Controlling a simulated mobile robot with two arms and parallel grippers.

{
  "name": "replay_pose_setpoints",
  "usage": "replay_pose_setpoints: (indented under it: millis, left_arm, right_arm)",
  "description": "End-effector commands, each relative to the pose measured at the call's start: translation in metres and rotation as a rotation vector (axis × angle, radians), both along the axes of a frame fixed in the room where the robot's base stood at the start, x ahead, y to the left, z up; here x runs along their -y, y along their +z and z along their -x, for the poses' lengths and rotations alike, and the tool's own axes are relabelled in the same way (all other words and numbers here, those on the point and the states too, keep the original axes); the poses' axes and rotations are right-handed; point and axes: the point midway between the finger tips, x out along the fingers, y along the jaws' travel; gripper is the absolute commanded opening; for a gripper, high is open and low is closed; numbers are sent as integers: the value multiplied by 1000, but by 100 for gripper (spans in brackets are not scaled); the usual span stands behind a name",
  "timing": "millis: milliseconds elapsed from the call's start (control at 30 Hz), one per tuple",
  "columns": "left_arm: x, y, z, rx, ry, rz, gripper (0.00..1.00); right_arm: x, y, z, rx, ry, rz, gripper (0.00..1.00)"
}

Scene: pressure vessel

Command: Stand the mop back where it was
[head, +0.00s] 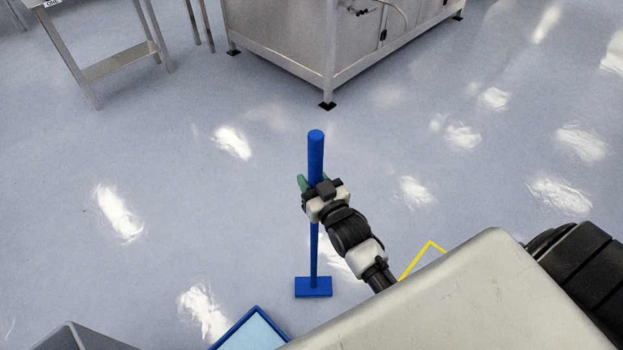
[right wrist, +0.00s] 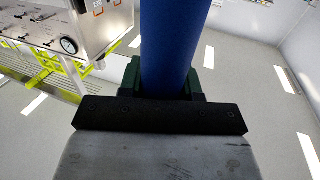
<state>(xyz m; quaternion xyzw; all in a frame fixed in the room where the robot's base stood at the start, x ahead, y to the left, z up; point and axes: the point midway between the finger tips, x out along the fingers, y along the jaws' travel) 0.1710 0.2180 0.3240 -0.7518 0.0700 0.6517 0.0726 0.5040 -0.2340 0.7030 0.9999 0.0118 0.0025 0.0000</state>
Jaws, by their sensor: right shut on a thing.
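The blue mop (head: 314,255) stands close to upright in the head view, with its flat rectangular head (head: 313,287) low at or near the floor. I cannot tell whether the head touches the floor. My right gripper (head: 312,184) is shut on the thick upper part of the mop's handle, with green fingertips on either side of it. In the right wrist view the blue handle (right wrist: 170,45) rises between the fingers. My left gripper is not in view.
A blue-edged tray or mat (head: 252,332) with a pale surface lies at the bottom, near the mop head. A yellow floor line (head: 430,243) shows at the right. A steel machine (head: 300,45) and a metal stand (head: 115,62) are at the back.

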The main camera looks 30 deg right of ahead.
Motion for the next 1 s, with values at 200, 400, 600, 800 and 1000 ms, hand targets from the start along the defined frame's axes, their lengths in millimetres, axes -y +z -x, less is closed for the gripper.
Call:
replay_pose_setpoints:
  millis: [200, 400, 600, 800, 1000]
  left_arm:
    - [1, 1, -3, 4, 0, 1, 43]
    - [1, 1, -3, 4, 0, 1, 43]
    - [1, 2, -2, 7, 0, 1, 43]
    - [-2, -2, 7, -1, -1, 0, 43]
    - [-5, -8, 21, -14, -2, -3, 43]
  right_arm:
    - [0, -2, 0, -1, 0, 0, 53]
    - [0, -2, 0, -1, 0, 0, 59]
    - [0, 1, 2, -1, 0, 0, 59]
    - [1, 0, 37, -5, 0, 0, 59]
    - [2, -1, 81, -5, 0, 0, 59]
